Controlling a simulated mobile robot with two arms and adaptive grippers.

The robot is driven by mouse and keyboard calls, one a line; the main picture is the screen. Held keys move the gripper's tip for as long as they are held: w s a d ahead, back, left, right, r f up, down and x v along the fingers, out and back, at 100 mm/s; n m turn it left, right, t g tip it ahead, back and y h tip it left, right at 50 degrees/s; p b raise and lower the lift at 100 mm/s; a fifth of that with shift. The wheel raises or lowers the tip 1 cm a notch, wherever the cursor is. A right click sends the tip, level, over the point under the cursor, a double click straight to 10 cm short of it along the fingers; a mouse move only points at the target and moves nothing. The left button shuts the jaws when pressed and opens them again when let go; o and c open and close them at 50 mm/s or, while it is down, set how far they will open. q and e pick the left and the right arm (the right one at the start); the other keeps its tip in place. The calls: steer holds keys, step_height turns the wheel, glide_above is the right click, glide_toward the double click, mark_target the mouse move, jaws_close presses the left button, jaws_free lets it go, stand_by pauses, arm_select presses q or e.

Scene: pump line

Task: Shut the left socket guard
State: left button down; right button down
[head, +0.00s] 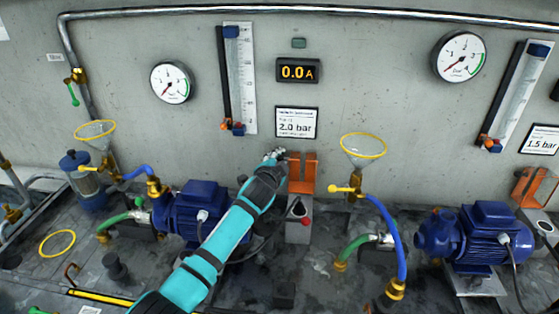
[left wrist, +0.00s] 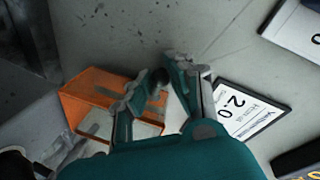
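The left socket guard (head: 302,174) is an orange piece on the wall below the 2.0 bar sign, standing up above a grey box (head: 298,228) with a red knob. In the left wrist view the orange guard (left wrist: 92,92) lies to the left of my fingers. My left gripper (head: 274,155) is close beside the guard's left upper edge in the head view. In the left wrist view its two fingers (left wrist: 162,88) are apart with nothing held between them; one overlaps the guard's edge, and I cannot tell whether it touches. My right gripper is not in view.
A second orange guard (head: 533,187) is at the far right. A funnel with a yellow rim (head: 363,146) and a blue hose (head: 393,232) stand right of the left guard. The 2.0 bar sign (head: 296,122) is just above.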

arm_select(q)
steer(key=s+t+b, duration=0.1)
steer(key=b, duration=0.2)
steer(key=shift+s+a+r, duration=0.1)
steer(key=shift+a+r, duration=0.05)
stand_by(0.4)
steer(key=c, duration=1.5)
jaws_free()
steer(key=shift+o, duration=0.2)
steer(key=v, duration=1.2)
